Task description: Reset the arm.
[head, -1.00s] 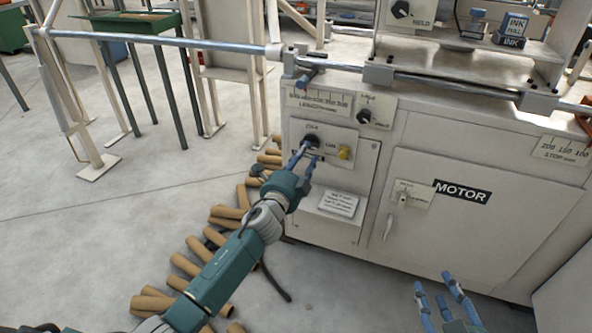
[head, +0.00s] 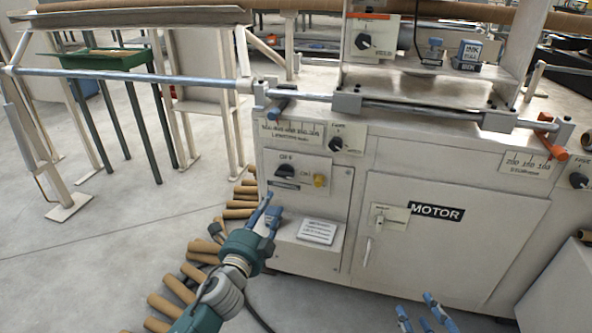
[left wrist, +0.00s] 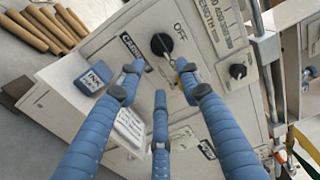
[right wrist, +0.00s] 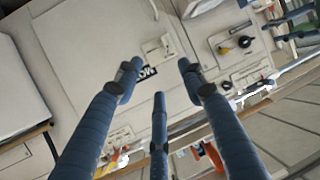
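My left gripper (head: 268,207) is in front of the machine's left control panel, just below and left of the black knob (head: 284,172). Its blue fingers are spread and empty. In the left wrist view the fingers (left wrist: 160,85) are apart, with the knob (left wrist: 161,44) marked OFF beyond them and no finger seen around it. My right gripper (head: 418,312) is low in the head view, in front of the MOTOR door (head: 425,245). In the right wrist view its fingers (right wrist: 158,80) are apart with nothing between them.
The white machine cabinet fills the right side, with a yellow button (head: 319,180) beside the knob and a door handle (head: 368,250). Several cardboard tubes (head: 178,288) lie on the floor left of the cabinet. Open floor (head: 90,250) lies further left.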

